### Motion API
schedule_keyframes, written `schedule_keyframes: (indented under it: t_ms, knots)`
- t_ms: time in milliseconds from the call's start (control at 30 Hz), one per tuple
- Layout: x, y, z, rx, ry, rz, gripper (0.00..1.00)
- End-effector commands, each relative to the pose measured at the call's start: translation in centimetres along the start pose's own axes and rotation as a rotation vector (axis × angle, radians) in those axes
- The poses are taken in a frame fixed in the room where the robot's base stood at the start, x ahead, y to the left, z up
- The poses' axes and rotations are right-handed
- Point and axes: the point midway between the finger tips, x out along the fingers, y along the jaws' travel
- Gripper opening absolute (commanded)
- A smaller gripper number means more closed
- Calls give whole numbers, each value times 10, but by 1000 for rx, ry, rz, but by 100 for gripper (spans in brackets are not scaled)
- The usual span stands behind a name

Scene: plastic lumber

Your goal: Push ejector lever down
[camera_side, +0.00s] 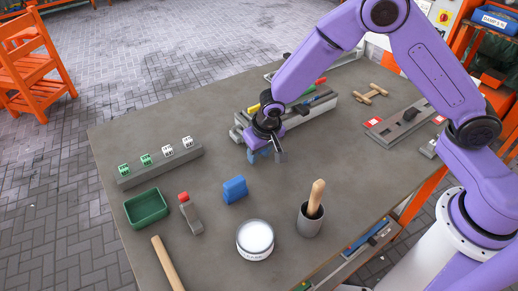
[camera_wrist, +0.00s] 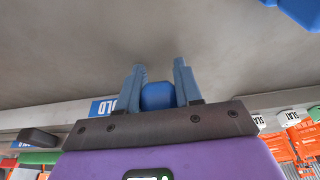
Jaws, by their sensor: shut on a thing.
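My gripper (camera_side: 261,156) is over the table, in front of the long grey fixture (camera_side: 310,112) at the back. In the wrist view my gripper (camera_wrist: 158,90) is shut on a blue rounded piece (camera_wrist: 158,97), which sits between its two fingers. In the side view fingers and piece blend into one small blue shape. A grey piece with a red tip (camera_side: 184,197), lever-like, lies at the front left, well apart from my gripper. Coloured parts stand on the fixture, partly hidden by my arm. I cannot tell which part is the ejector lever.
A blue block (camera_side: 235,190) stands on the table; a green tray (camera_side: 147,208), white tub (camera_side: 255,240), and grey cup with a wooden handle (camera_side: 311,220) are near the front. A grey strip (camera_side: 160,165) with several small blocks lies left. Open tabletop lies between.

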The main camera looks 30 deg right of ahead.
Motion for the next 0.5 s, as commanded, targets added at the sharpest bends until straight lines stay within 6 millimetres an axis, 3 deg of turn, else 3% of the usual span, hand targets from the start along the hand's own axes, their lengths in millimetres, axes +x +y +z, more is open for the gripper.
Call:
schedule_keyframes:
  t_ms: [333, 367, 400, 433, 500]
  knots:
    - [0, 1, -8, 9, 14, -10, 0]
    - [0, 1, -8, 9, 15, -11, 41]
    - [-1, 1, -8, 9, 14, -10, 54]
    - [-1, 1, -8, 9, 14, -10, 60]
    - [-1, 1, -7, 8, 12, -9, 60]
